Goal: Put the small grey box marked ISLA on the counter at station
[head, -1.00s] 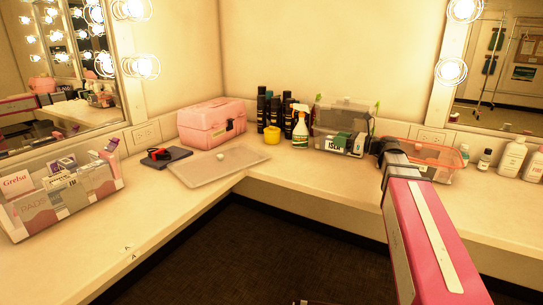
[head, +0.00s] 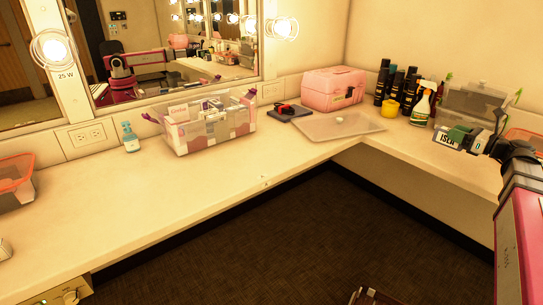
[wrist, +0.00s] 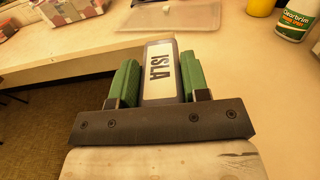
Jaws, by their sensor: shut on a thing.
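The small grey box marked ISLA (wrist: 160,72) is between the green fingers of my gripper (wrist: 159,82) in the wrist view, its white label facing the camera. In the head view the box (head: 447,140) and my gripper (head: 462,138) are at the right, in front of the clear grey case. My gripper is shut on the box. The counter (head: 210,185) runs along the left wall and turns the corner to the right. The wrist view shows its edge and surface below the box. A station name cannot be read in these frames.
A clear bin of packets (head: 210,130) and a blue pump bottle (head: 130,138) stand by the left mirror. A pink case (head: 333,90), flat clear lid (head: 335,126), dark bottles and spray bottle (head: 423,104) fill the corner. The left counter's front is mostly clear.

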